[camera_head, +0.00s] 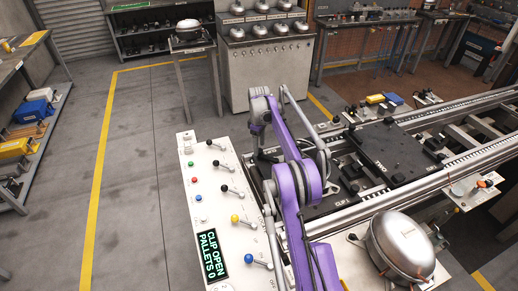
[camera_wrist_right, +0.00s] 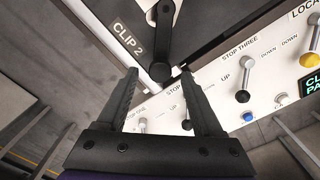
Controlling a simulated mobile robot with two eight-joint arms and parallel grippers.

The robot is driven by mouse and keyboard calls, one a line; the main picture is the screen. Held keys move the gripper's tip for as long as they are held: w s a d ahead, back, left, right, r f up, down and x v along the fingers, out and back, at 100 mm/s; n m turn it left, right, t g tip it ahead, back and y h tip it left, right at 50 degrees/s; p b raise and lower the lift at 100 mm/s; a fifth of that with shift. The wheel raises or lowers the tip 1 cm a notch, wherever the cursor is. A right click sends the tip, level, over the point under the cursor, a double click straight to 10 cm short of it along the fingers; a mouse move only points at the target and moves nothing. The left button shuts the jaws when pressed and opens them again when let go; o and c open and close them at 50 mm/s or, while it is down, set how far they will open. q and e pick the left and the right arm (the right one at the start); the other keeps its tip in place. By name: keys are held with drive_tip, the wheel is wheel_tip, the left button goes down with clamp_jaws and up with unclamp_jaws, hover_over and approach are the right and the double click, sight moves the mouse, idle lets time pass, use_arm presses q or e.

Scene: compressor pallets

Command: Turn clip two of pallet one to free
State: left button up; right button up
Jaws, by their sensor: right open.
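The right fingertips are not clear there. My left gripper is not in view.
A white panel (camera_head: 220,178) with several coloured lever knobs runs beside the conveyor. Its display (camera_head: 212,255) reads CLIP OPEN, PALLETS 0. Another black pallet (camera_head: 390,150) lies farther along. A silver compressor (camera_head: 400,245) stands at the front right. Floor at left is clear.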

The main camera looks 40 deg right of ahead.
drive_tip(key=shift+f, duration=0.65)
clamp_jaws()
idle(1.0)
